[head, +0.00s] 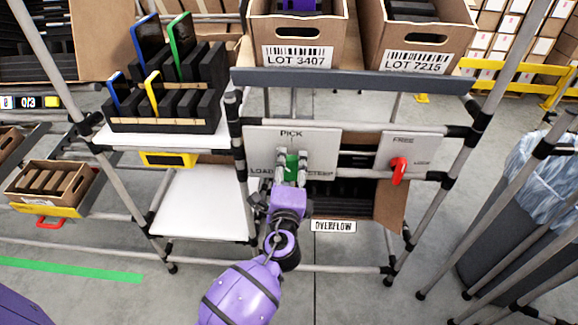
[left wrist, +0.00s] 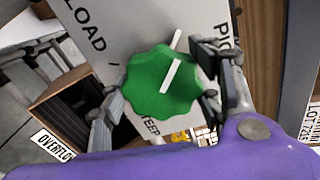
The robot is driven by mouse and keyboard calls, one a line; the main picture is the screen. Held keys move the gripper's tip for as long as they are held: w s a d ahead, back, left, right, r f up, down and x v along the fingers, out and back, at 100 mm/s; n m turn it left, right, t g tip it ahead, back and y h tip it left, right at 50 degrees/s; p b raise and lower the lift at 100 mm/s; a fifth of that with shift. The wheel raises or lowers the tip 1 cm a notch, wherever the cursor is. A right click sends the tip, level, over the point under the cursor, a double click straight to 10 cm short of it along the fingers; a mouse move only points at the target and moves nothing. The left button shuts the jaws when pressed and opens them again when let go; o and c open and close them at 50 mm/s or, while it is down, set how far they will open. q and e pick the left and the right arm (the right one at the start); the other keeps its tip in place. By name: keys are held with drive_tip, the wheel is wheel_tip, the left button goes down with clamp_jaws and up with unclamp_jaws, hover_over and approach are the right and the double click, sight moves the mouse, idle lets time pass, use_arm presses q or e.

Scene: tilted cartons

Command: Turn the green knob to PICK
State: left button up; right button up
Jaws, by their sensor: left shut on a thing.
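The green knob (head: 291,167) sits on a light panel (head: 330,141) labelled LOAD at left, PICK at top and a partly hidden word ending in "STEEP" or similar at right. In the left wrist view the scalloped knob (left wrist: 150,85) has a white pointer line. It points to the upper side between LOAD and PICK, nearer PICK. My left gripper (head: 292,168) reaches the knob from below, and its fingers in the left wrist view (left wrist: 160,98) are on opposite sides, shut on it. My right gripper is not in view.
A red handle (head: 398,171) on another panel is at the right. Cartons LOT 3407 (head: 297,56) and LOT 7215 (head: 415,62) stand on the shelf above. A black rack (head: 165,112) with coloured frames is at the left. A carton with dark contents lies behind the panel.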

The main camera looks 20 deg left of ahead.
use_arm(q)
drive_tip(key=m+p, duration=0.1)
drive_tip(key=m, duration=0.1)
drive_tip(key=shift+m, duration=0.4)
drive_tip(key=m+p, duration=0.2)
drive_tip(key=m, duration=0.3)
drive_tip(key=shift+p, duration=0.4)
drive_tip(key=shift+m, duration=0.5)
drive_tip(key=o, duration=1.1)
drive_tip(key=shift+o, duration=0.3)
drive_tip(key=shift+r, duration=0.1)
